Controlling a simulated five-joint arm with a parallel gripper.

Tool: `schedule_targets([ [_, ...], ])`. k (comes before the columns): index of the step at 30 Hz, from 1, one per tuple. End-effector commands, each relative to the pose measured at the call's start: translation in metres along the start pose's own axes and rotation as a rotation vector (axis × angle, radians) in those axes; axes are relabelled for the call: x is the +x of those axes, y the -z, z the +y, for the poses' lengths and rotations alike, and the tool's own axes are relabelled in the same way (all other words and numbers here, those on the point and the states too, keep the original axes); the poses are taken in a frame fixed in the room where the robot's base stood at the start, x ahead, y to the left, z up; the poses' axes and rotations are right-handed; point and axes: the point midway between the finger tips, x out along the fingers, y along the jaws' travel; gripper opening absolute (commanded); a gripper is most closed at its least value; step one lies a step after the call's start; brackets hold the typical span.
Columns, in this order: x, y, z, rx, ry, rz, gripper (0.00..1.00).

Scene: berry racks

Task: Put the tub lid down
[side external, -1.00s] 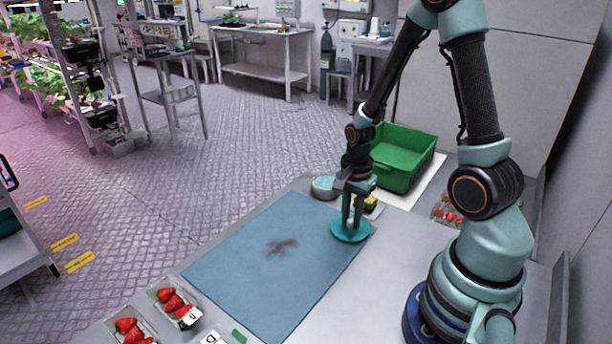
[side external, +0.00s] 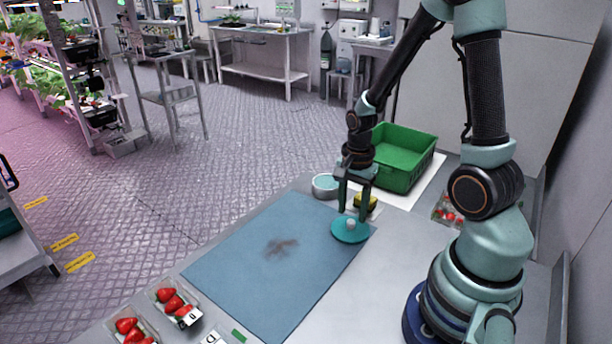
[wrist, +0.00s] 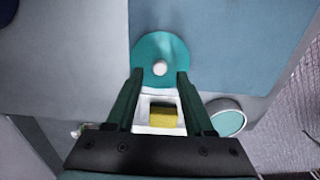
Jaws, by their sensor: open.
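The teal tub lid (side external: 345,236) with a pale round knob lies flat at the far right corner of the blue mat (side external: 270,262), partly over the mat's edge. It also shows in the wrist view (wrist: 174,51). My gripper (side external: 356,213) is open above the lid, its fingers apart and clear of the knob. In the wrist view my gripper (wrist: 157,75) has its fingers spread, with the knob just beyond the tips. The round tub (side external: 325,188) stands behind the mat; it also shows at the right in the wrist view (wrist: 227,119).
A yellow sponge (side external: 366,202) in a white tray sits just behind the lid. A green crate (side external: 408,176) stands at the back right. Strawberry punnets (side external: 175,318) are at the front left, another (side external: 447,213) at the right. The mat's middle is clear apart from a dark smudge.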

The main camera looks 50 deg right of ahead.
Motion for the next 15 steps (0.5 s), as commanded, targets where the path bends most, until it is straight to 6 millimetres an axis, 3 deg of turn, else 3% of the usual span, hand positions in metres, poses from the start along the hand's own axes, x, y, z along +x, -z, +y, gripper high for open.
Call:
schedule_targets([
  [9, -0.056, 0.001, -0.002, 0.0, 0.007, 0.003, 0.53],
  [15, -0.082, 0.001, -0.001, 0.0, 0.004, 0.002, 0.53],
])
